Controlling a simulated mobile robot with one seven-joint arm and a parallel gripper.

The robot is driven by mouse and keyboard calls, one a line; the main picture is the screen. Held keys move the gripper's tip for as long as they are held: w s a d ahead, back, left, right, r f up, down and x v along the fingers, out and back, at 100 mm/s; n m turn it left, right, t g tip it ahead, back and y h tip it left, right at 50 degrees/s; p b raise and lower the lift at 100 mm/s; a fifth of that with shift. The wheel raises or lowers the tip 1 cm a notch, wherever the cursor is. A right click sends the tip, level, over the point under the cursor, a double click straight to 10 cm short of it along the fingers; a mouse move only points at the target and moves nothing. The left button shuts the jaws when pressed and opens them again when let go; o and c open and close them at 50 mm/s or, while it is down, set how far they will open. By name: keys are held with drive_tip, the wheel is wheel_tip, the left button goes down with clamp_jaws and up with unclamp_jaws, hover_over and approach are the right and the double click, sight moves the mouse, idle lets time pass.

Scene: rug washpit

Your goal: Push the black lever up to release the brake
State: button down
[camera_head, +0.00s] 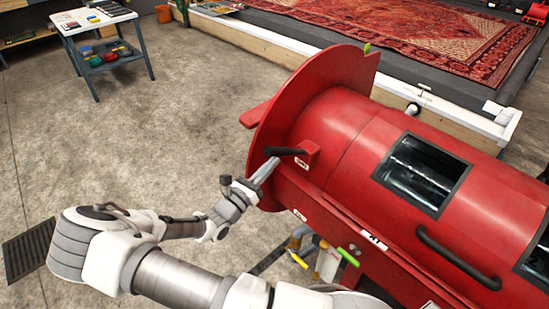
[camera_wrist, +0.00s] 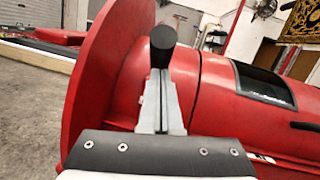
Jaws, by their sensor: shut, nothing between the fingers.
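The black lever (camera_head: 284,151) sticks out from a small red bracket on the big red drum machine (camera_head: 335,130), beside its round end flange. In the wrist view the lever's round black end (camera_wrist: 163,38) stands just past my fingertips. My gripper (camera_head: 267,170) is shut and empty, with its fingers pointing up toward the lever from below. In the wrist view my gripper (camera_wrist: 159,85) shows its two grey fingers together, in line with the lever. I cannot tell whether the fingertips touch it. The lever's base is partly hidden in the wrist view.
The drum has a dark window (camera_head: 421,172) and a black handle (camera_head: 457,258). A patterned red rug (camera_head: 420,35) lies in the pit behind. A cart (camera_head: 105,45) with small items stands at the far left. Concrete floor (camera_head: 180,110) left of the machine is clear.

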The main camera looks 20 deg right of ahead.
sight(279, 149)
drive_tip(key=d+r+y+p, duration=0.1)
drive_tip(key=r+p, duration=0.1)
drive_tip(key=p, duration=0.1)
drive_tip(key=d+r+g+y+p, duration=0.1)
drive_tip(key=r+p, duration=0.1)
drive_tip(key=p, duration=0.1)
drive_tip(key=w+d+r+y+p, duration=0.1)
drive_tip(key=r+p, duration=0.1)
drive_tip(key=p, duration=0.1)
drive_tip(key=shift+r+m+g+y+p, duration=0.3)
drive_tip(key=shift+r+m+g+p, duration=0.05)
drive_tip(key=shift+m+g, duration=0.05)
drive_tip(key=d+r+y+p, duration=0.1)
drive_tip(key=w+d+r+g+y+p, duration=0.1)
drive_tip(key=d+p, duration=0.1)
drive_tip(key=d+r+y+p, duration=0.1)
drive_tip(key=shift+w+d+r+g+y, duration=0.15)
drive_tip(key=shift+w+d+g+y, duration=0.2)
drive_tip(key=shift+g+y, duration=0.05)
drive_tip(key=shift+w+d+r+g+y+p, duration=0.15)
drive_tip(key=shift+w+d+r+y+p, duration=0.15)
drive_tip(key=shift+d, duration=0.2)
drive_tip(key=shift+w+d+r+g+y+p, duration=0.1)
drive_tip(key=shift+d+g+y+p, duration=0.1)
drive_tip(key=shift+d+y, duration=0.25)
drive_tip(key=shift+d+r, duration=0.1)
drive_tip(key=shift+d, duration=0.05)
